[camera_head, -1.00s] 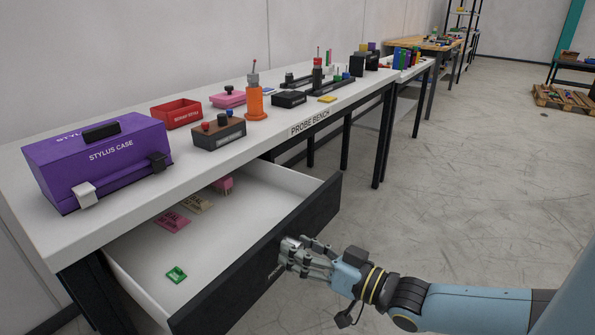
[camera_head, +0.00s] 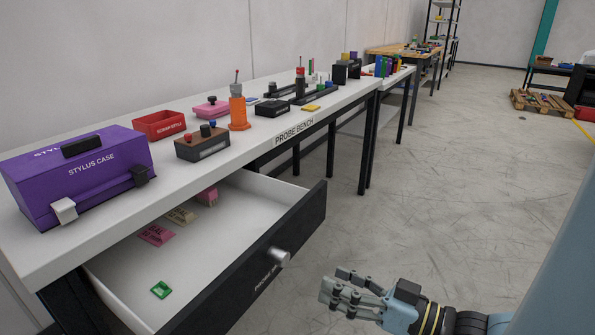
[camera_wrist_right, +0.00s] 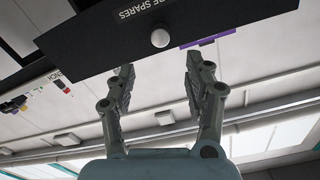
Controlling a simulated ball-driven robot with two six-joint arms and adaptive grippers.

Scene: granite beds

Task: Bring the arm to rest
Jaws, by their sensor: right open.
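My right gripper (camera_head: 342,294) is open and empty in the head view, to the right of the drawer's knob and apart from it. In the right wrist view its two fingers (camera_wrist_right: 158,85) stand apart with nothing between them. The drawer (camera_head: 262,262) of the probe bench is pulled open, and its round metal knob (camera_head: 278,256) shows on the dark front. The knob also shows beyond the fingertips in the right wrist view (camera_wrist_right: 160,38). My left gripper is not in view.
The open drawer holds a green piece (camera_head: 161,290) and pink and beige pieces. The white bench top (camera_head: 235,150) carries a purple stylus case (camera_head: 85,178), a red tray (camera_head: 159,125) and an orange holder (camera_head: 238,112).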

